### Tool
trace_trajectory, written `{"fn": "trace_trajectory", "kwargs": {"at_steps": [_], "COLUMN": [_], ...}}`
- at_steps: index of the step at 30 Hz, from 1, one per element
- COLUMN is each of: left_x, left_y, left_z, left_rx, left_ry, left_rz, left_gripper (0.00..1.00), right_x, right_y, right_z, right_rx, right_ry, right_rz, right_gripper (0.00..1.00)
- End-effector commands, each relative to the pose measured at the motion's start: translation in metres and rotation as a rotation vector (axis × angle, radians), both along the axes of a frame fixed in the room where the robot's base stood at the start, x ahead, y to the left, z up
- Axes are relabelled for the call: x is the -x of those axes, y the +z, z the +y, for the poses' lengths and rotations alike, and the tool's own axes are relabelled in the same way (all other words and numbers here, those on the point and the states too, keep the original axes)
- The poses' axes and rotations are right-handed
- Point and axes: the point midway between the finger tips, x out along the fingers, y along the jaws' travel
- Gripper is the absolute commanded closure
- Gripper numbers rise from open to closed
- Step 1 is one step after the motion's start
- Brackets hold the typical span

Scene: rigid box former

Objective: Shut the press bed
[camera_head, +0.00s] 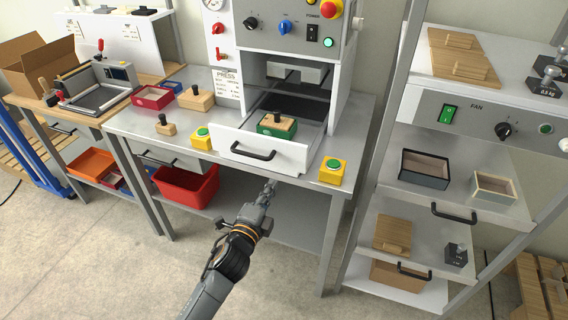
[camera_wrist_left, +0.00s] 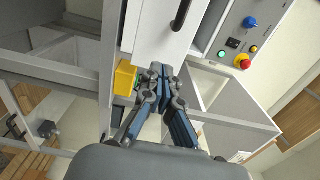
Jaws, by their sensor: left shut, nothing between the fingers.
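The press bed (camera_head: 290,152) is a white drawer-like front with a black bar handle, pulled out from the press (camera_head: 268,50) over the table. A green box with a black-handled block (camera_head: 277,124) sits in the bed. My left gripper (camera_head: 270,186) is shut and empty, just below and in front of the bed's front panel. In the left wrist view the closed fingertips (camera_wrist_left: 160,70) are close to the white front panel (camera_wrist_left: 150,30), with the black handle (camera_wrist_left: 181,14) just beyond. Whether they touch the panel cannot be told. My right gripper is not in view.
Yellow boxes with green buttons stand on the table, one left (camera_head: 201,139) and one right (camera_head: 333,171) of the bed. A red bin (camera_head: 186,188) is on the lower shelf. A grey shelf unit (camera_head: 450,180) stands at the right. The floor in front is clear.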

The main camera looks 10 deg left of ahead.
Motion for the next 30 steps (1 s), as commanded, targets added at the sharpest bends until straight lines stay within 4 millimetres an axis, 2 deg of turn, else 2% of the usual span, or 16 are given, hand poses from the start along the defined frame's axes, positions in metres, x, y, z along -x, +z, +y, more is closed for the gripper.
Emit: {"fn": "trace_trajectory", "kwargs": {"at_steps": [1, 6, 12, 18, 30], "left_x": [-0.013, -0.048, -0.079, -0.093, -0.095], "left_y": [0.004, 0.002, 0.001, 0.0, 0.0], "left_z": [-0.002, -0.007, -0.012, -0.013, -0.014], "left_rx": [0.001, 0.003, 0.004, 0.004, 0.003], "left_ry": [0.0, 0.001, -0.001, 0.0, -0.001], "left_rz": [-0.002, -0.001, 0.001, 0.002, 0.001], "left_gripper": [1.0, 1.0, 1.0, 1.0, 1.0], "right_x": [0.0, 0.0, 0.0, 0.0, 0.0], "right_y": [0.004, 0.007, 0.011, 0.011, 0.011], "right_z": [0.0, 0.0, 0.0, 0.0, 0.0], "right_rx": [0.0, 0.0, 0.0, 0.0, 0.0], "right_ry": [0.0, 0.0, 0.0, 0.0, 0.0], "right_rz": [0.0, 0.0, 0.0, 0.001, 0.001], "right_gripper": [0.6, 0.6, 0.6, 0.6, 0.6]}}
